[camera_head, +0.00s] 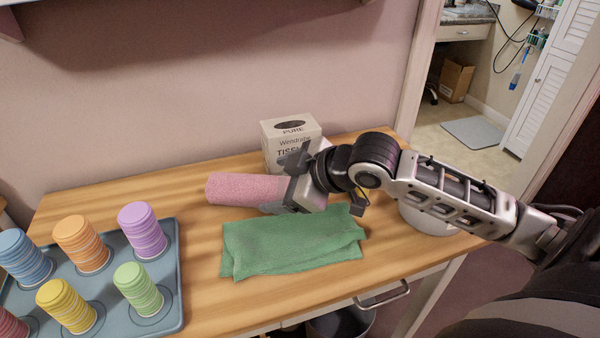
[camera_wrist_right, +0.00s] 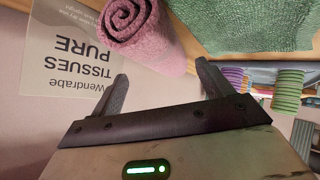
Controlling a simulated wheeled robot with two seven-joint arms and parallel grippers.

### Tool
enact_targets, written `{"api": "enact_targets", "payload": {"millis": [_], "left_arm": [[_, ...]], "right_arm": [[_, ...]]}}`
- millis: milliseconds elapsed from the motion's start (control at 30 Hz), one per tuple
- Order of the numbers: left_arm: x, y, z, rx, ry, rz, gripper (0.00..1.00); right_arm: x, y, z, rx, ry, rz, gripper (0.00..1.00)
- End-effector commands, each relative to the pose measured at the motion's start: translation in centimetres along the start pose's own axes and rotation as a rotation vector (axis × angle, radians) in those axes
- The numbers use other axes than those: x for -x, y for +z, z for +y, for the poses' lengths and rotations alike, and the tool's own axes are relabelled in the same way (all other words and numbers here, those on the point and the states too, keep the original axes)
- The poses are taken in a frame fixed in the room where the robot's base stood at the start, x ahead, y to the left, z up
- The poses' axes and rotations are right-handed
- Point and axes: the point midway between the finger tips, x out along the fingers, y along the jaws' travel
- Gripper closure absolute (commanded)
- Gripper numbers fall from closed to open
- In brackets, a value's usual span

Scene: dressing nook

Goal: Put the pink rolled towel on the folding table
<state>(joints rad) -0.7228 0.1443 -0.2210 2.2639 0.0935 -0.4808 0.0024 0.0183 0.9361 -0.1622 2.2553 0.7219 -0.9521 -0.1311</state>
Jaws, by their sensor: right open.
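The pink rolled towel (camera_head: 240,189) lies on its side on the wooden-topped table (camera_head: 195,232), behind a green folded cloth. My right gripper (camera_head: 288,184) is open at the towel's right end, with nothing held. In the right wrist view the towel's spiral end (camera_wrist_right: 140,25) shows just beyond the two spread fingers (camera_wrist_right: 162,72). I cannot tell whether the fingers touch it. The gripper hides part of the towel's right end in the head view. The table has a drawer handle in front; I cannot tell whether it is the folding table. My left gripper is not in view.
A tissue box (camera_head: 287,132) stands behind my right gripper. The green cloth (camera_head: 290,245) lies in front. A blue tray (camera_head: 170,290) with several coloured disc stacks is at left. A white round object (camera_head: 425,218) sits under my right arm. Bare wood lies left of the towel.

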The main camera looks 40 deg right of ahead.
Motion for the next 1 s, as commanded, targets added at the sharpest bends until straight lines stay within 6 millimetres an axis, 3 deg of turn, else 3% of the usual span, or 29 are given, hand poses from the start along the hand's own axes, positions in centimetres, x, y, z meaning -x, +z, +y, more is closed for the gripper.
{"api": "enact_targets", "payload": {"millis": [33, 167, 400, 1000], "left_arm": [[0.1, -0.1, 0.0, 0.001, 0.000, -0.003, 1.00], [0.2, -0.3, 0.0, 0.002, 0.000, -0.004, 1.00], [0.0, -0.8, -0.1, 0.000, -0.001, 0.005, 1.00], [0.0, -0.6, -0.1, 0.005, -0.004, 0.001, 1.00]], "right_arm": [[1.4, 0.1, -0.1, 0.005, -0.003, -0.006, 0.21], [3.9, 0.0, -0.2, 0.006, -0.005, -0.005, 0.21], [6.0, 0.0, -0.1, -0.001, -0.001, -0.001, 0.21], [6.5, -0.1, 0.0, 0.000, -0.001, 0.001, 0.21]]}}
